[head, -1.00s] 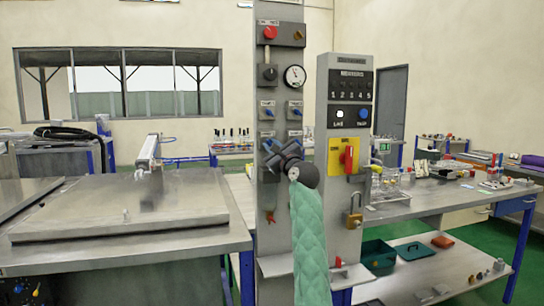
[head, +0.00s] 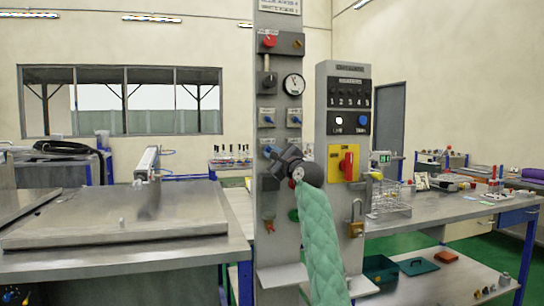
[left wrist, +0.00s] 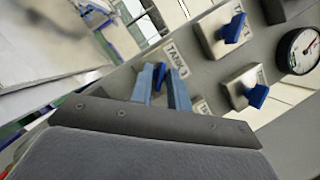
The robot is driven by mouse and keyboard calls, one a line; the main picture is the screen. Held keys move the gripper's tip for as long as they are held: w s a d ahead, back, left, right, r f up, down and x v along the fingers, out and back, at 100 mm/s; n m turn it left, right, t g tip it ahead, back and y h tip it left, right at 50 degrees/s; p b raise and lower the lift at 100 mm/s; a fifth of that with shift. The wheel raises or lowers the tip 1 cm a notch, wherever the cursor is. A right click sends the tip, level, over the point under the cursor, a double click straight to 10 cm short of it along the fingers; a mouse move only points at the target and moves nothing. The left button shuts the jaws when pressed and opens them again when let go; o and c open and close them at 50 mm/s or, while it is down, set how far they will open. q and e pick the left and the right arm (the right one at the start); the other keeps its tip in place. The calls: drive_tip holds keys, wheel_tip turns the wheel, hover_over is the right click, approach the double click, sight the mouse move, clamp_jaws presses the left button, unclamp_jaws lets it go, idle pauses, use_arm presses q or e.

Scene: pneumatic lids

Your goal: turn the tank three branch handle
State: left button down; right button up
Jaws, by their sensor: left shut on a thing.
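My left gripper (head: 268,154) is at the grey panel, its arm in a green quilted sleeve coming up from below. In the left wrist view its two blue-grey fingers (left wrist: 162,88) are closed around a small blue handle (left wrist: 158,74) beside a tank label (left wrist: 176,60). The same blue handle is mostly hidden by the gripper in the head view. Two other blue branch handles sit just above, at left (head: 267,119) and right (head: 294,119). They also show in the left wrist view. My right gripper is not in view.
Above the handles are a round gauge (head: 293,85) and a red knob (head: 269,41). At right a grey cabinet carries a red rotary switch on a yellow plate (head: 346,164) and a padlock (head: 355,218). A steel tank lid (head: 120,215) lies at left.

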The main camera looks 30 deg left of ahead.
use_arm(q)
drive_tip(key=shift+f, duration=0.1)
drive_tip(key=c, duration=1.6)
unclamp_jaws()
drive_tip(key=b+v, duration=0.1)
drive_tip(key=v, duration=0.6)
drive_tip(key=shift+s+d, duration=0.2)
drive_tip(key=shift+d, duration=0.2)
